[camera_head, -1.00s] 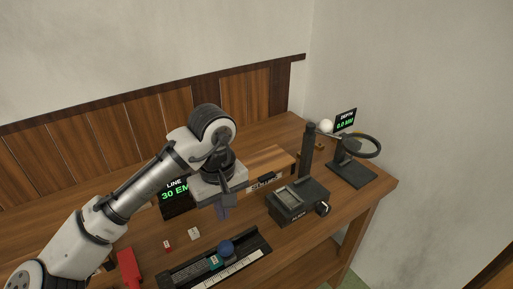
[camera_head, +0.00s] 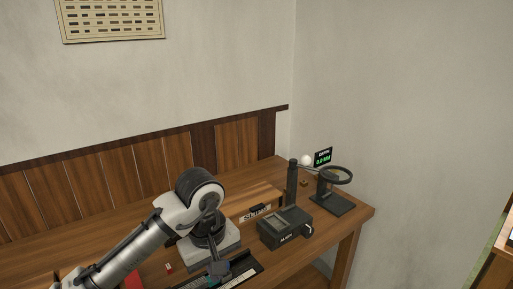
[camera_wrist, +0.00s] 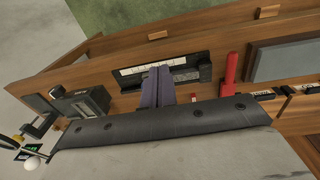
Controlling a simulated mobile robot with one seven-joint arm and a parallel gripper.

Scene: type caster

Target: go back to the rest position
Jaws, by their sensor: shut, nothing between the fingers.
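My gripper (camera_head: 218,268) is over the front of the wooden desk (camera_head: 345,222), beside the dark composing tray (camera_head: 246,267). In the wrist view, my gripper's two grey-purple fingers (camera_wrist: 158,86) lie together with nothing between them. They reach across the picture of the dark tray with its pale scale (camera_wrist: 192,72). I cannot tell whether they touch it.
A black box device (camera_head: 284,230) with a post, a ring magnifier on a stand (camera_head: 335,192) and a depth display (camera_head: 323,157) stand at the right. Open desk lies between the magnifier and the right edge.

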